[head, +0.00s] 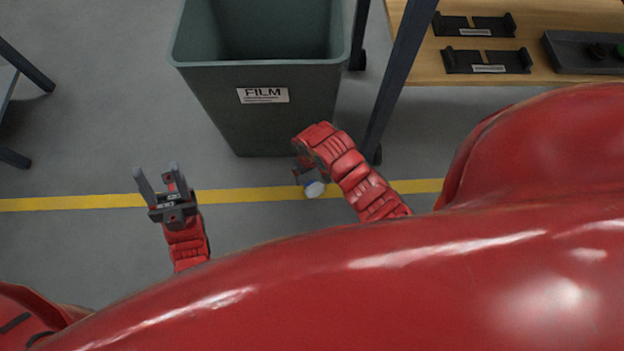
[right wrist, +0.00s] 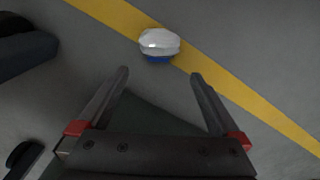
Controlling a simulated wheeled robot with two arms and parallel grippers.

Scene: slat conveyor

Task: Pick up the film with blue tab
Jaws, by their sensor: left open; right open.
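The film with blue tab (head: 315,189) is a small crumpled whitish bundle on the floor by the yellow line. In the right wrist view the film (right wrist: 158,41) shows a blue strip along its lower edge. My right gripper (right wrist: 160,74) is open, and the film lies just beyond its two fingertips, roughly centred between them. In the head view the right gripper (head: 302,174) is partly hidden behind my own wrist, close to the film. My left gripper (head: 157,170) is open and empty over the floor at the left.
A grey bin labelled FILM (head: 262,70) stands behind my right gripper. A wooden table (head: 560,20) with black holders (head: 487,61) and a dark tray (head: 580,62) is at the upper right; its dark leg (head: 395,85) is beside the bin. Floor around my left gripper is clear.

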